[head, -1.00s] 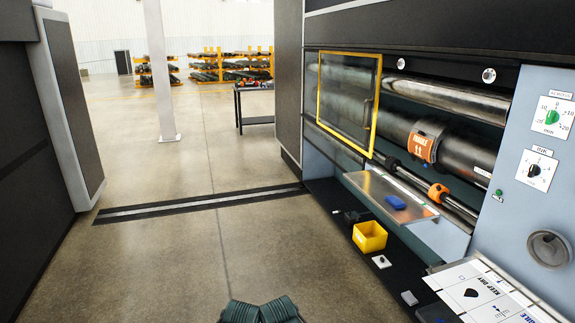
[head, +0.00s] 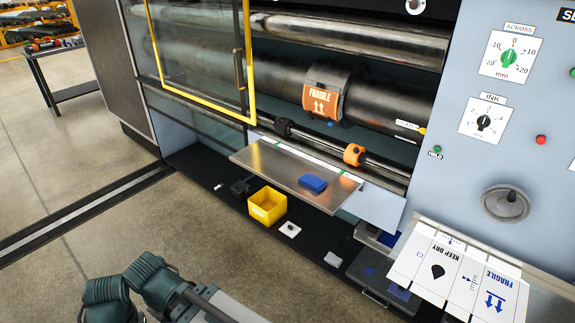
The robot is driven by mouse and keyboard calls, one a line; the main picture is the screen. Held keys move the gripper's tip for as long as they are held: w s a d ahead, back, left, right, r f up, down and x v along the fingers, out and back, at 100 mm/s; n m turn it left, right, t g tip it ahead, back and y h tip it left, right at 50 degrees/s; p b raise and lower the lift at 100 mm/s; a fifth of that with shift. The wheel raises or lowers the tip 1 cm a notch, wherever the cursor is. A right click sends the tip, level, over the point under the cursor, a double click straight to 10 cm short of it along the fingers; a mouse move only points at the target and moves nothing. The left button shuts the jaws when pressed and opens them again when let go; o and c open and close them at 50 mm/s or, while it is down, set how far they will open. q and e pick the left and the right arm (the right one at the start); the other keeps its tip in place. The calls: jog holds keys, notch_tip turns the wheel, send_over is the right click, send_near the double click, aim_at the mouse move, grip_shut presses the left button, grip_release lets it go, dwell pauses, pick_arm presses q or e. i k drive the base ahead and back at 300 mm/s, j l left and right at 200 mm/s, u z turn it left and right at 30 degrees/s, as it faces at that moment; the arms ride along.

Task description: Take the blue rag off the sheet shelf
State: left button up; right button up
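The blue rag (head: 313,183) lies as a small folded block on the metal sheet shelf (head: 268,160), right of the shelf's middle. The shelf juts out below the rollers in the head view. Dark green jointed parts of my own body show at the bottom left, well short of the shelf. No gripper fingers can be made out, and nothing of mine touches the rag.
A yellow bin (head: 267,206) stands on the black ledge below the shelf, with small items beside it. A yellow-framed glass guard (head: 200,60) covers the rollers at left. Printed cardboard sheets (head: 460,275) lie at lower right. Open floor lies at left.

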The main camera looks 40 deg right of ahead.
aim_at(315, 183)
jog(key=i, duration=1.8)
jog(key=i+z, duration=0.2)
jog(key=i, duration=0.35)
jog(key=z, duration=3.6)
